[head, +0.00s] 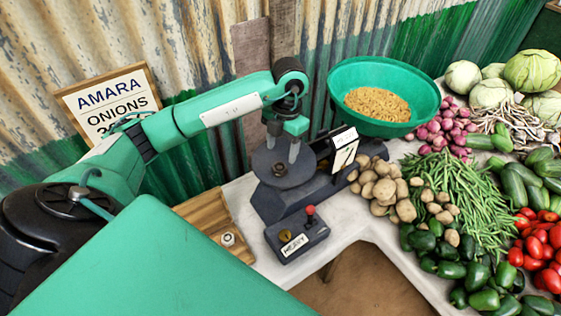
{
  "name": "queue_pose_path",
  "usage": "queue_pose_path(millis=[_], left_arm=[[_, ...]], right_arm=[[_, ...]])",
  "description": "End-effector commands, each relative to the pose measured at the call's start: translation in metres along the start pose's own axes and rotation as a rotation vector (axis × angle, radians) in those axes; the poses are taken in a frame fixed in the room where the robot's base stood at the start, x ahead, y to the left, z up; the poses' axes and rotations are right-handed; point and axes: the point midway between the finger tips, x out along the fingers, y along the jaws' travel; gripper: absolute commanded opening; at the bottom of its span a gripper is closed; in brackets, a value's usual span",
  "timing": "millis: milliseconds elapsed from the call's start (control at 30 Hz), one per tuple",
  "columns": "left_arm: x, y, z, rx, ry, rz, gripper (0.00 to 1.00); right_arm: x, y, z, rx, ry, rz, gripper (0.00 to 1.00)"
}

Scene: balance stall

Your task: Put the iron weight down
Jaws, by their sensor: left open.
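My left gripper (281,155) reaches down over the left side of the balance scale (290,203). Its two grey fingers are apart and point down at the dark round iron weight (279,172) on that side. The weight has a small knob or ring on it. It is hard to tell where the dark weight ends and the scale's dark pan begins. I cannot tell whether the fingers touch it. On the scale's right side is a green basin (342,78) with yellow-brown grain (377,104). My right gripper does not show.
A wooden block (205,217) with a small metal weight (228,239) lies left of the scale. A grey box (295,237) marked HEAVY, with a red knob, stands in front. Potatoes (383,188), beans (455,195) and other vegetables crowd the right. An onion sign (108,99) stands behind left.

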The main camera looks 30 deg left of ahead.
Motion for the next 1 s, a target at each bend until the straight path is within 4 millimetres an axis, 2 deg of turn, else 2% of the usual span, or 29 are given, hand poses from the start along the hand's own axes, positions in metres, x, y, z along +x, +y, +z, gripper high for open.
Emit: queue_pose_path(millis=[67,200,400,633,1000], left_arm=[[-0.014,0.000,0.001,0.001,-0.005,0.001,0.58],[-0.035,0.001,0.001,-0.001,-0.004,0.003,0.58],[-0.053,0.000,0.000,0.000,-0.002,0.002,0.58],[-0.061,0.000,0.000,-0.001,0.000,0.001,0.58],[-0.062,0.000,0.000,0.000,0.001,0.000,0.58]], right_arm=[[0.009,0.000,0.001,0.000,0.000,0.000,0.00],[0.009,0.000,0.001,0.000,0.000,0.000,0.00],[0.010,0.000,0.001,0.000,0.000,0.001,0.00],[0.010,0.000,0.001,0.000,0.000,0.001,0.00],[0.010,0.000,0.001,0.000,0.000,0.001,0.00]])
